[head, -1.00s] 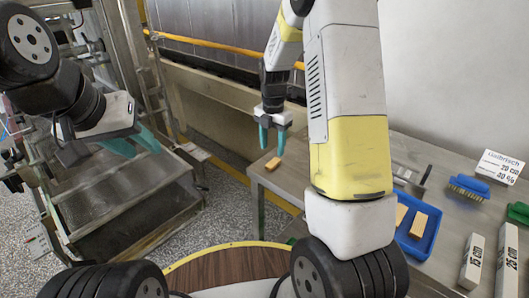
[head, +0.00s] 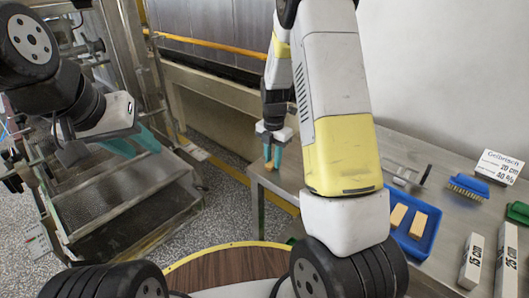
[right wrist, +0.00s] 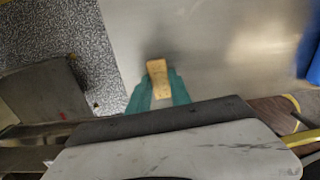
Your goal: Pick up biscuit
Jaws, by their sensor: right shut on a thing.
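A small tan biscuit (right wrist: 157,72) sits between the teal fingers of my right gripper (right wrist: 158,95) in the right wrist view, its far end sticking out past the tips. My right gripper also shows in the head view (head: 272,163), shut on the biscuit at the left edge of the metal table (head: 281,188). The fingers hide most of the biscuit there. I cannot tell whether it is clear of the tabletop. My left gripper (head: 138,146) is open and empty at the left, over the metal machine. Two more tan biscuits (head: 397,217) lie in a blue tray (head: 426,243).
A brush with a blue handle (head: 468,187), a price sign (head: 499,166), a green item (head: 518,212) and two white blocks marked 15 cm (head: 471,262) and 25 cm (head: 507,262) stand at the table's right. A metal tool (head: 405,176) lies behind the tray.

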